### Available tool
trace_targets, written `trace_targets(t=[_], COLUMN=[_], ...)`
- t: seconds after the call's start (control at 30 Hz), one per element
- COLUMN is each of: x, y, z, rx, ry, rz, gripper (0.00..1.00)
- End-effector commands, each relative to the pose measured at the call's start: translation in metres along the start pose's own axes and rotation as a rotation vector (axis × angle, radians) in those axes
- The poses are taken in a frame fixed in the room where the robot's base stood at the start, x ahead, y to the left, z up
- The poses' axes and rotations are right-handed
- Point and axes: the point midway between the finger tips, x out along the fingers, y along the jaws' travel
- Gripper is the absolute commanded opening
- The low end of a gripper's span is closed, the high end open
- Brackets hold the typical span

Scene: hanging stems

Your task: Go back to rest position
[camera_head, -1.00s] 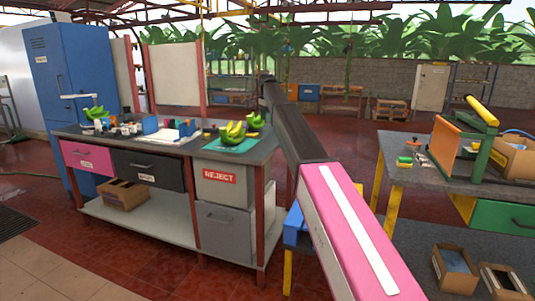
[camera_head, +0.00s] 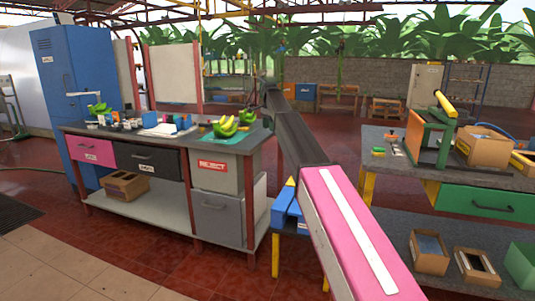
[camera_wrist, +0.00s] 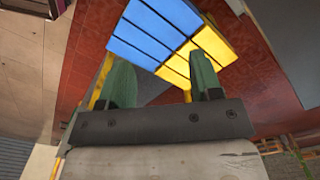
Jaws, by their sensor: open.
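My gripper (camera_wrist: 163,84) shows in the wrist view with its two green fingers set wide apart, open and with nothing between them. Beyond the fingers, lower down, is a blue and yellow slatted surface (camera_wrist: 165,32) above a red tiled floor. In the head view my arm reaches forward from the lower right to the middle, and my gripper cannot be made out at its far end.
A workbench (camera_head: 152,143) with green bananas (camera_head: 226,128) and a REJECT drawer (camera_head: 216,172) stands left. Another table (camera_head: 408,176) with a green drawer (camera_head: 488,203) stands right. A blue stand (camera_head: 283,208) lies between them. Red floor (camera_head: 330,125) is open behind.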

Motion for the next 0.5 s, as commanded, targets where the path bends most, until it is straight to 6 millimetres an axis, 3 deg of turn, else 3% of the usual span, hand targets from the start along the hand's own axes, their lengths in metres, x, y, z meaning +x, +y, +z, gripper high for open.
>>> trace_targets(t=[0.27,0.37,0.5], x=[0.066,0.098,0.157], y=[0.046,0.070,0.119], z=[-0.003,-0.004,-0.003], rx=[-0.100,-0.153,-0.258], ry=[0.000,-0.001,-0.002], rz=[0.001,0.002,0.003], gripper=[0.59,0.59,0.59])
